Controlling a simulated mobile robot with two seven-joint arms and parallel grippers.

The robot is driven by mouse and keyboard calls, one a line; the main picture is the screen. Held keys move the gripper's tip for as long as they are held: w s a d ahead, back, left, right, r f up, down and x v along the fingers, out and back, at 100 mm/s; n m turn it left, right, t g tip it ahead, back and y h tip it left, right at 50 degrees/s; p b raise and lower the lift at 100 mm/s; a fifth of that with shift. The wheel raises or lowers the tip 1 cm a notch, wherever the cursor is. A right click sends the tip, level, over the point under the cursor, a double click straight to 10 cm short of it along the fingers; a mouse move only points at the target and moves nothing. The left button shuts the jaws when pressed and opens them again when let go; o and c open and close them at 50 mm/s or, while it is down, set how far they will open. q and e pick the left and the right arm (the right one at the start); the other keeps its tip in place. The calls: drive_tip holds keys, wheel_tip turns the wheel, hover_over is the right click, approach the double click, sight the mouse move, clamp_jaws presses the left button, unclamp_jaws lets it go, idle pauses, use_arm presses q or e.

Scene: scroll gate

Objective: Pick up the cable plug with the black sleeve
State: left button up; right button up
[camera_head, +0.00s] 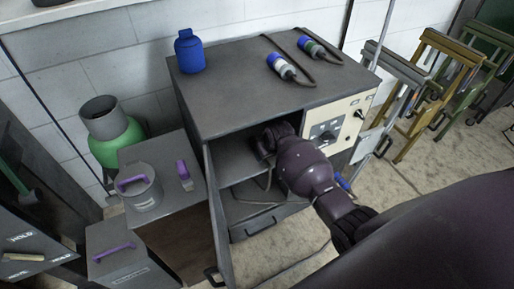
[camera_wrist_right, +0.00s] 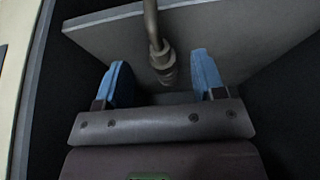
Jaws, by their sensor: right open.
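In the right wrist view a cable end with a dark grey-brown plug (camera_wrist_right: 162,64) stands out against a grey panel. Its sleeve colour is hard to tell in the shade. My right gripper (camera_wrist_right: 161,82) is open, with one blue finger on each side of the plug's line. I see no contact, and cannot tell whether the plug is fully between the fingers. In the head view my right arm reaches into the open grey cabinet (camera_head: 250,88), and its fingers are hidden there. Two other cable plugs lie on the cabinet top, one blue and white (camera_head: 280,66), one blue and green (camera_head: 311,47).
A blue bottle (camera_head: 189,52) stands on the cabinet top. The open cabinet door (camera_head: 217,215) is left of my arm. A control panel (camera_head: 338,126) is on the right. A lidded pot (camera_head: 143,190) and grey boxes stand at the left, folding chairs (camera_head: 425,90) at the right.

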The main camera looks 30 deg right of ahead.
drive_tip(key=shift+w, duration=0.55)
drive_tip(key=shift+w+b, duration=0.3)
drive_tip(key=shift+w, duration=0.15)
drive_tip(key=shift+w+d+f+b, duration=0.1)
drive_tip(key=shift+w+b, duration=0.1)
drive_tip(key=shift+w, duration=0.35)
drive_tip(key=shift+w+d+f+b, duration=0.1)
drive_tip(key=shift+w+b, duration=0.1)
drive_tip(key=shift+w, duration=0.35)
drive_tip(key=shift+b+x, duration=0.5)
drive_tip(key=shift+x, duration=0.6)
drive_tip(key=shift+w+f, duration=0.25)
drive_tip(key=shift+r, duration=0.1)
drive_tip(key=shift+c, duration=0.4)
clamp_jaws()
